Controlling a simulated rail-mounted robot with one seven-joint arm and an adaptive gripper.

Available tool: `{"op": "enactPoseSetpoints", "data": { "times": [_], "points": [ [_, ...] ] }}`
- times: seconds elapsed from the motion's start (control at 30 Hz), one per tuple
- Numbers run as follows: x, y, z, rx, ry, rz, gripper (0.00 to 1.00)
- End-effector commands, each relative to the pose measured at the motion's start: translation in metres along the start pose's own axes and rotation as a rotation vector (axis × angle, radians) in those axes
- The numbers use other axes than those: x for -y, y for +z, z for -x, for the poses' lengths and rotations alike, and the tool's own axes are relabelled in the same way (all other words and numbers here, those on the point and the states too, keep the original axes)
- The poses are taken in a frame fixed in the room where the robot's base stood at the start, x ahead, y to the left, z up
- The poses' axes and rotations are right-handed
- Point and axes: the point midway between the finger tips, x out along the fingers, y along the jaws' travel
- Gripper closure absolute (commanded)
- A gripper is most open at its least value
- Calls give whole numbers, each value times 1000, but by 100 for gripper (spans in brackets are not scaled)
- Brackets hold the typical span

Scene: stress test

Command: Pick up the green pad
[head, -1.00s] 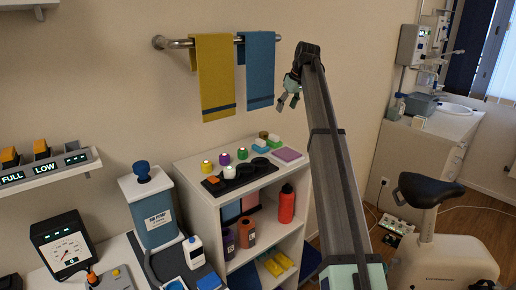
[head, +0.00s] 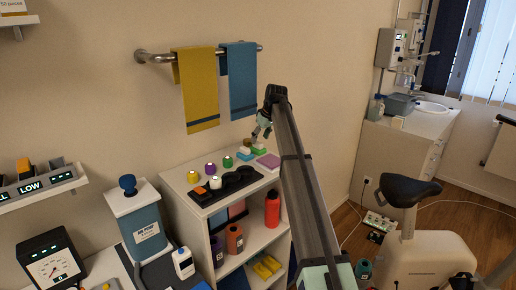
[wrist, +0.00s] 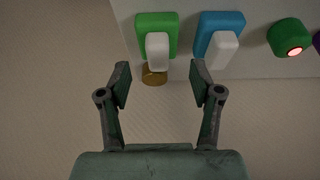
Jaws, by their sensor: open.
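The green pad (wrist: 146,22) lies on the light shelf top at the top of the wrist view, with a white block (wrist: 157,52) at its near edge. It shows small in the head view (head: 259,149), just below my gripper. My gripper (wrist: 160,68) is open and empty. Its fingertips are spread below the green pad in the wrist view, apart from it, with a brass cylinder (wrist: 153,78) between them in the picture. In the head view my gripper (head: 262,132) hangs above the back of the shelf top.
A blue pad (wrist: 219,22) with its own white block lies right of the green pad in the wrist view. A green knob (wrist: 288,36) is farther right. In the head view a pink pad (head: 268,160) and a black tray (head: 233,184) share the top. Towels (head: 198,90) hang behind.

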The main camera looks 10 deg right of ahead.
Motion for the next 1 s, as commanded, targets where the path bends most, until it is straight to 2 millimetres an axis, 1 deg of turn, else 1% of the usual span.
{"op": "enactPoseSetpoints", "data": {
  "times": [0.17, 0.4, 0.5, 0.73, 0.77, 0.8, 0.87, 1.0],
  "points": [
    [0, 0, -9, 1, -1, 0, 35],
    [-2, 2, -40, 2, -1, 0, 35],
    [-2, 2, -49, 1, 0, 0, 35],
    [-2, 2, -52, 0, 1, 0, 35],
    [-2, 2, -52, 0, 1, 0, 46],
    [-2, 2, -52, 0, 0, 0, 60],
    [-2, 2, -52, 0, 0, 0, 81],
    [-2, 2, -51, 0, 0, 0, 83]
  ]
}}
